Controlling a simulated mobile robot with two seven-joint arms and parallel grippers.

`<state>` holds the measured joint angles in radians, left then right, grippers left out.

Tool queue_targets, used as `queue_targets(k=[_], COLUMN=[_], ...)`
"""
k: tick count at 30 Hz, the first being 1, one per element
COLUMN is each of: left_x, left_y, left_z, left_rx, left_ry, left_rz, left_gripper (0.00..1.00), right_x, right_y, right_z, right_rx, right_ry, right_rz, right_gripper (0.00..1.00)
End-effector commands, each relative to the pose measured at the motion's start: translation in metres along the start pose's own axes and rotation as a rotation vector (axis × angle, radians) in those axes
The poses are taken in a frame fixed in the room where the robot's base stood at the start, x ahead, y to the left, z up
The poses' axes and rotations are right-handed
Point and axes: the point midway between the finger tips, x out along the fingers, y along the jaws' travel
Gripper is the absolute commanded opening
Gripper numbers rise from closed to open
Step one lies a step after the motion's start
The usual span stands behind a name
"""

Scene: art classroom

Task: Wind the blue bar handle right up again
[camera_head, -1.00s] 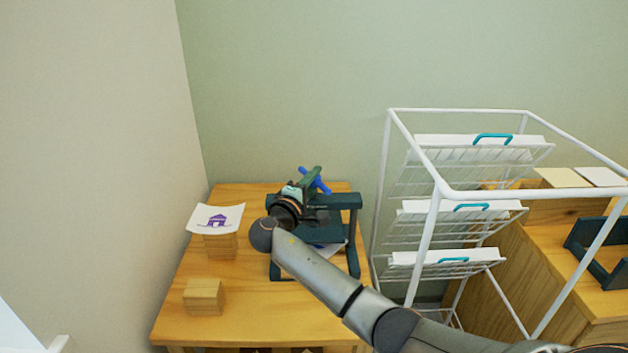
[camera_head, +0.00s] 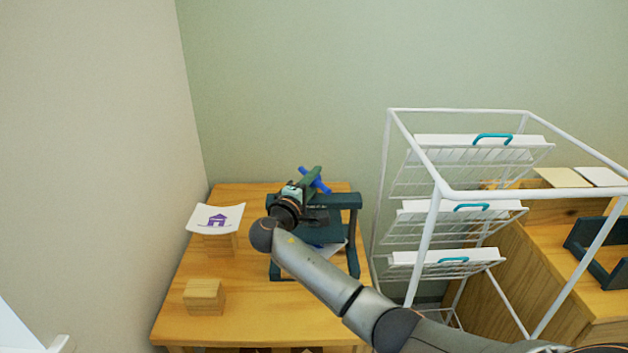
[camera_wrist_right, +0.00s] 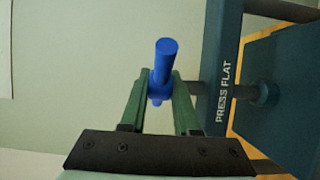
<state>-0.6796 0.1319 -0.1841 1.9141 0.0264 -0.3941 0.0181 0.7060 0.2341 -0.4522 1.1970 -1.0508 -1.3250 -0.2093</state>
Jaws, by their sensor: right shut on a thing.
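The blue bar handle (camera_head: 319,182) sits at the top of a dark teal press (camera_head: 354,235) on the wooden table. My right gripper (camera_head: 308,181) reaches it from the front, and my arm hides part of the press. In the right wrist view the handle (camera_wrist_right: 166,70) lies between the green fingers of my right gripper (camera_wrist_right: 160,92), which are shut on it. The press beam (camera_wrist_right: 222,70) there reads "PRESS FLAT", with a flat plate (camera_wrist_right: 285,95) beside it. My left gripper is not in view.
A wooden block stack (camera_head: 219,243) carries a sheet with a purple house print (camera_head: 216,218). Another wooden block (camera_head: 204,296) stands nearer. A white wire rack (camera_head: 431,240) stands close on the right. Walls bound the table's left and back.

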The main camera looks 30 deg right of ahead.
Motion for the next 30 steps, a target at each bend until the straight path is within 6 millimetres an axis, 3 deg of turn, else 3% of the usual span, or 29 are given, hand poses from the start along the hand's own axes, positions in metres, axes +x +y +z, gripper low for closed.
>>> queue_targets(k=[7,8,15,24,30], left_x=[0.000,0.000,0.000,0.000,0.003], left_y=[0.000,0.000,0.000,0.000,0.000], left_z=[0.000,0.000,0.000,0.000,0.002], left_rx=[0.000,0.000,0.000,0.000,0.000], left_ry=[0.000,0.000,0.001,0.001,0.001], left_rz=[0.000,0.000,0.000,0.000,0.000], left_gripper=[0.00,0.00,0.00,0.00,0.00], right_x=[-0.001,-0.001,0.000,-0.003,-0.032], right_y=[-0.002,-0.002,-0.001,-0.001,-0.002], right_z=[0.000,0.000,0.000,0.000,-0.001], right_rx=[-0.002,-0.002,-0.001,0.000,0.002], right_ry=[0.001,0.001,0.000,0.001,0.005], right_rz=[-0.003,-0.003,-0.002,-0.001,-0.002], right_gripper=[0.00,0.33,0.60,0.60,0.60])
